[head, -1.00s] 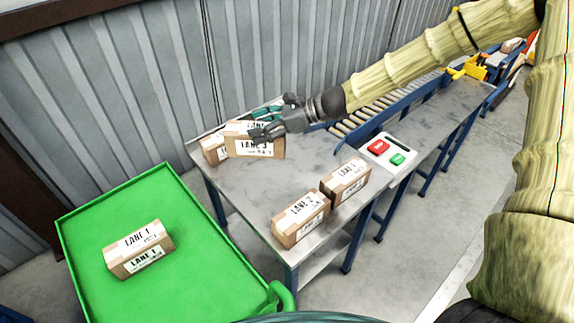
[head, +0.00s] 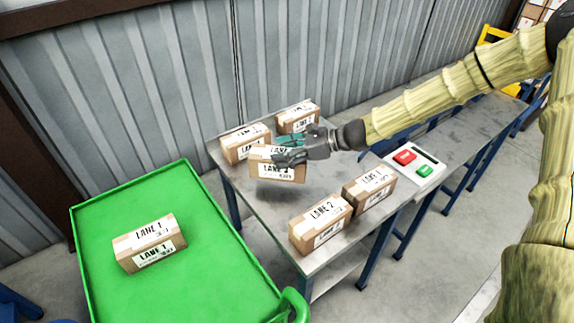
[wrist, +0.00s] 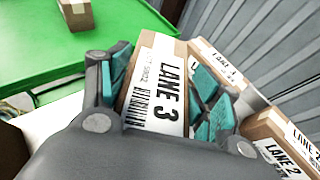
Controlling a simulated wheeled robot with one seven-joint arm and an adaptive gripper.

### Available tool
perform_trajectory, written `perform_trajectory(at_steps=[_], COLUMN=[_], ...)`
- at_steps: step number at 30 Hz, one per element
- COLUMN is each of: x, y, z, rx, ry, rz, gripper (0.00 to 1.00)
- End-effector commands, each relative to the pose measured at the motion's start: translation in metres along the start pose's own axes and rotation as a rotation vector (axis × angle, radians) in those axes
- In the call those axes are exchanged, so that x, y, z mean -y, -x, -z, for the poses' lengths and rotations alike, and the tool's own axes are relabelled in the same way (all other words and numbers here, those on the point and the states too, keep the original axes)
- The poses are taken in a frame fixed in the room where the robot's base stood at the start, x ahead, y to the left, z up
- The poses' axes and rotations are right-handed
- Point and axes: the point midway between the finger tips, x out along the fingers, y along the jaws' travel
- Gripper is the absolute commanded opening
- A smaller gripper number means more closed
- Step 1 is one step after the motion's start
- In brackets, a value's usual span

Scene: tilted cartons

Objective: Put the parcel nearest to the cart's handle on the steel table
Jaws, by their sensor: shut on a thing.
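My gripper (head: 284,150) is shut on a brown parcel (head: 278,175) labelled LANE 3. In the wrist view the parcel (wrist: 158,98) sits between the teal finger pads. The parcel is over the left part of the steel table (head: 265,210), with a shadow below it; it looks a little above the top, but contact is hard to judge. The green cart (head: 205,265) stands left of the table, its handle (head: 296,304) at the near right corner. One parcel (head: 150,243) labelled LANE 1 lies on the cart.
Two parcels stand on the table behind the held one, one at the back left (head: 240,147) and one at the back (head: 297,118). A LANE 2 parcel (head: 320,225) and another parcel (head: 368,190) stand along the near edge. A button box (head: 414,165) is to the right. Bare tabletop lies between.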

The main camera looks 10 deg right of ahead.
Motion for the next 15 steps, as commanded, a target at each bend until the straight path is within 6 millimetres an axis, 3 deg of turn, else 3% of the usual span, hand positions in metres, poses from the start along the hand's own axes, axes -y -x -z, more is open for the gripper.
perform_trajectory(at_steps=[15], x=[0.000], y=[-0.014], z=[0.033], rx=[0.001], ry=[-0.002], rz=[0.000], gripper=[0.23])
